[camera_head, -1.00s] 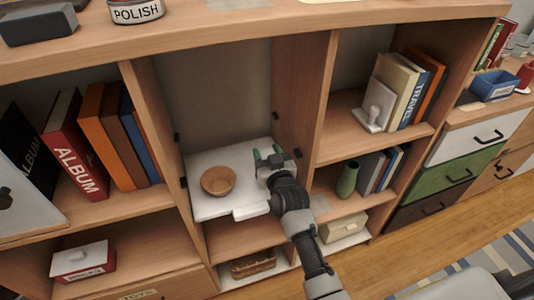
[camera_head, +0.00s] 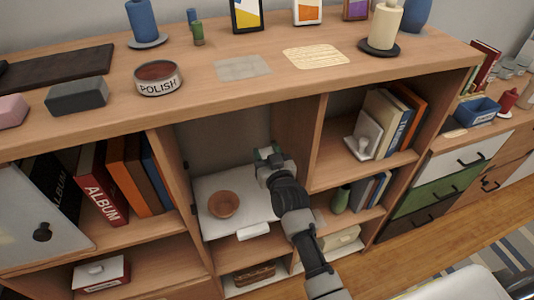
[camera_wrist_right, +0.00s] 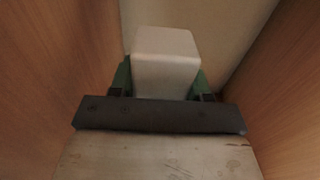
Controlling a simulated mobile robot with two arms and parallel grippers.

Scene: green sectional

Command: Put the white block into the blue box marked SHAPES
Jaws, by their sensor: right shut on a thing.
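The white block (camera_wrist_right: 165,62) shows in the right wrist view between the two green fingers of my right gripper (camera_wrist_right: 162,82), which is shut on it. In the head view my right gripper (camera_head: 268,155) is inside the open middle compartment, above and behind the wooden bowl. The block is mostly hidden by the gripper there. The blue box (camera_head: 478,110) stands on the lower cabinet at the far right, with a white label on its front; the label's writing is too small to read. My left gripper is not in view.
Wooden walls flank my right gripper closely in its compartment. A brown bowl (camera_head: 223,204) sits on the white drop-down door (camera_head: 262,213). A white bookend (camera_head: 366,135) and books stand right of the divider. A polish tin (camera_head: 158,78) and a candle (camera_head: 385,24) stand on the top.

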